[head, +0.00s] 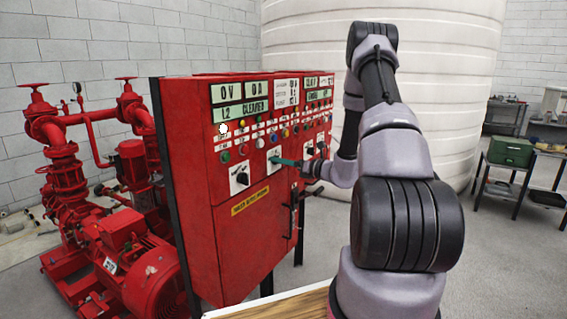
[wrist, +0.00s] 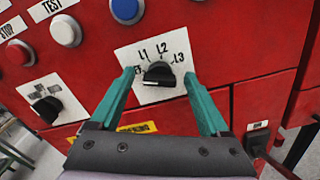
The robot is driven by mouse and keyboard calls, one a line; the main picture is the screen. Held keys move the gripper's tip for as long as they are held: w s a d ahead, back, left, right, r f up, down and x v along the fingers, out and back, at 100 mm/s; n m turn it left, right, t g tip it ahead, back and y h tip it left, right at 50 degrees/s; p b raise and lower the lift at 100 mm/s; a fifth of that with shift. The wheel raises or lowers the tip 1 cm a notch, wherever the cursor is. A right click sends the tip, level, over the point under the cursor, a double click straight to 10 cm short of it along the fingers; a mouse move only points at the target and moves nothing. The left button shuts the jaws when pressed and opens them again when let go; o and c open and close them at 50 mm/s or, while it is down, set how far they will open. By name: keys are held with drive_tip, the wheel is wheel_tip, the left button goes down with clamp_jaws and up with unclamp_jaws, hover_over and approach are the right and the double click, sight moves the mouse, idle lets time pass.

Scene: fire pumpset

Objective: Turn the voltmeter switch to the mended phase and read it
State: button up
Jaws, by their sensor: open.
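The voltmeter switch (wrist: 160,75) is a black rotary knob on a white plate marked L1, L2 and L3, with another mark at left mostly hidden by a finger. I cannot tell surely which mark the knob points at. My gripper (wrist: 159,73) is open, its two teal fingers on either side of the knob with gaps showing. In the head view my gripper (head: 287,161) reaches the switch plate (head: 273,155) on the red panel from the right. The voltage display (head: 226,92) reads 0 V, and a line below (head: 242,109) seems to read L2 CLEARED.
The red cabinet (head: 232,240) carries several buttons and lamps. Another black selector (wrist: 47,108) is left of the switch, and a door handle (head: 291,216) is lower right. Red pumps (head: 125,255) stand left, a white tank (head: 320,50) behind.

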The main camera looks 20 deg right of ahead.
clamp_jaws()
drive_tip(key=shift+m, duration=0.4)
drive_tip(key=shift+d+f+m, duration=0.1)
drive_tip(key=shift+f+m, duration=0.05)
drive_tip(key=shift+m, duration=8.25)
unclamp_jaws()
